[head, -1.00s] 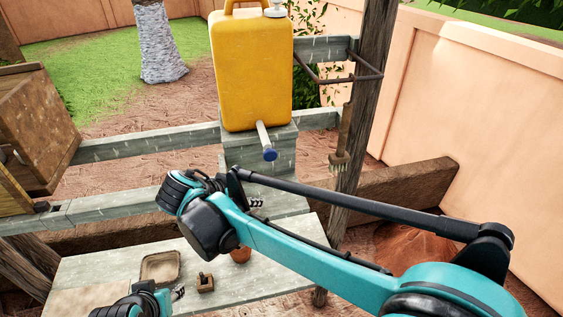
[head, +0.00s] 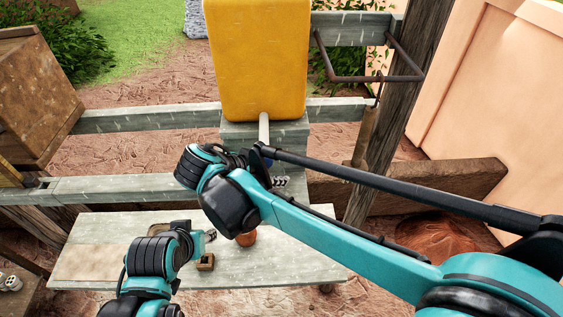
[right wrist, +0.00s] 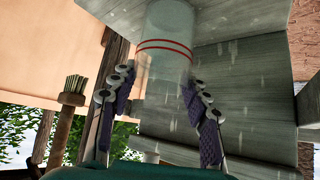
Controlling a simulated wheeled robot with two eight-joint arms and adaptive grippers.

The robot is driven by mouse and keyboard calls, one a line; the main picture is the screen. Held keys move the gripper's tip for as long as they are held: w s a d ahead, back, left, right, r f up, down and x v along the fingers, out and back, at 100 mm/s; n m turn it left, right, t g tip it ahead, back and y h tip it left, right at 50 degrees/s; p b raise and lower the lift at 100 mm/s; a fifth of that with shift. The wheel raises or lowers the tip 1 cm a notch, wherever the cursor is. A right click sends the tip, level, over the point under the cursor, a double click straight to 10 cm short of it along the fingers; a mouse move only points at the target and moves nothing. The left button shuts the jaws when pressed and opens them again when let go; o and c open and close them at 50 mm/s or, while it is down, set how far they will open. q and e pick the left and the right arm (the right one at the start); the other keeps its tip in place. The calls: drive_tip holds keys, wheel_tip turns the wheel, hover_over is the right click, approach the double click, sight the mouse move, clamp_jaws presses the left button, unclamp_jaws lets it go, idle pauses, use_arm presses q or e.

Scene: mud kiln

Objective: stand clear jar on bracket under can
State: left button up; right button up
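The yellow can (head: 255,60) stands on a grey wooden stand (head: 290,133), its pale spout (head: 263,127) pointing toward me. My right gripper (head: 280,182) is in front of the stand, below the spout, partly hidden by its own wrist. In the right wrist view, the clear jar (right wrist: 165,62) with two red rings is between the fingers of my right gripper (right wrist: 160,90), which appear closed along its sides. Grey boards are close behind it. The jar is hidden in the head view, and I cannot make out a separate bracket there. My left gripper (head: 210,236) is low over the table; its opening is unclear.
The grey table (head: 300,265) below holds a terracotta cup (head: 246,239) and a small wooden block (head: 206,262). A metal frame (head: 372,78) juts out by the dark post (head: 400,110) at right. A brush (right wrist: 72,92) hangs left in the wrist view. A wooden box (head: 35,95) is at left.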

drive_tip(key=shift+w+d+f, duration=0.15)
drive_tip(key=shift+w+d, duration=0.05)
drive_tip(key=shift+w, duration=0.05)
drive_tip(key=shift+c, duration=0.6)
drive_tip(key=s+a, duration=0.2)
drive_tip(key=shift+s+a+r, duration=0.25)
drive_tip(key=shift+s+a, duration=0.05)
drive_tip(key=shift+w+d+f, duration=0.1)
drive_tip(key=shift+d+f, duration=0.05)
drive_tip(key=o, duration=1.5)
drive_tip(key=shift+w+d+f, duration=0.2)
drive_tip(key=shift+w+d, duration=0.45)
drive_tip(key=shift+w, duration=0.05)
drive_tip(key=shift+s+a+r, duration=0.15)
drive_tip(key=shift+s+a, duration=0.25)
drive_tip(key=shift+s+a+r, duration=0.1)
drive_tip(key=shift+r, duration=0.1)
drive_tip(key=shift+a+r, duration=0.1)
drive_tip(key=shift+r, duration=0.2)
use_arm(q)
drive_tip(key=shift+s+a+f+b, duration=0.4)
drive_tip(key=shift+a+f+b, duration=0.05)
drive_tip(key=shift+f+b, duration=0.3)
use_arm(e)
drive_tip(key=v, duration=1.1)
drive_tip(key=shift+r, duration=0.1)
use_arm(q)
drive_tip(key=shift+s, duration=0.1)
use_arm(e)
drive_tip(key=shift+s, duration=0.1)
